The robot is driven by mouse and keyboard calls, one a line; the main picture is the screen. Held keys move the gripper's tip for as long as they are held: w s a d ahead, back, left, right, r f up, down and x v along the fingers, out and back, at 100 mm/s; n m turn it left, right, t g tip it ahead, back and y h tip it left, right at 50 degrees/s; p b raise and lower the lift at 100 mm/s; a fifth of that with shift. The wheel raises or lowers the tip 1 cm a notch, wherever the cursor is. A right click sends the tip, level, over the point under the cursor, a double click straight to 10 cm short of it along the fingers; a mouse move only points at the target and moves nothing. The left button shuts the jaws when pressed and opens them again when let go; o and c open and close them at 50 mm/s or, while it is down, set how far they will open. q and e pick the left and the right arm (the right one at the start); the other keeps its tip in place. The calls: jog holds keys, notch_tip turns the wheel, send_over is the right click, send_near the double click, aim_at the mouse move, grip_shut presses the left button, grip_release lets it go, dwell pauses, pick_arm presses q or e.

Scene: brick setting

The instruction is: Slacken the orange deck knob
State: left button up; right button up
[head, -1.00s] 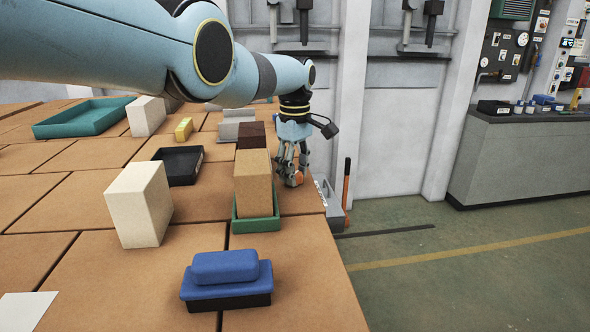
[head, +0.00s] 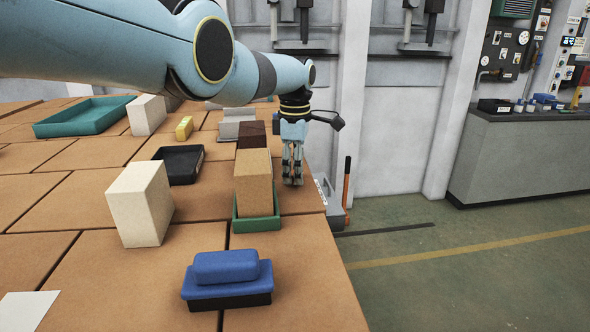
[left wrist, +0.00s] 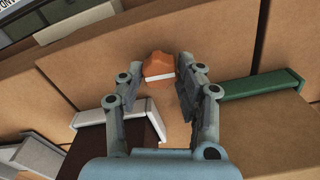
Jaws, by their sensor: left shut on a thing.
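The orange knob (left wrist: 158,67), with a pale stripe on its near side, shows between the fingertips in the left wrist view. My left gripper (left wrist: 158,82) points down at the deck and is shut on the knob, a finger on each side. In the head view my left gripper (head: 293,178) is at the right edge of the brick deck, just behind and right of the tan block in the green tray. The fingers hide the knob there. My right gripper is in neither view.
The tan block (head: 253,182) in its green tray (head: 256,224) and a dark brown block (head: 251,135) stand close left of the gripper. A cream block (head: 140,204), a black tray (head: 180,166) and a blue-topped block (head: 227,279) lie farther off. The deck's right edge is near.

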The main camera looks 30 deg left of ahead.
pick_arm(q)
jog(key=shift+w+r, duration=0.1)
jog(key=o, duration=1.1)
jog(key=shift+o, duration=0.2)
notch_tip(320, 180, up, 12)
dwell(0.3)
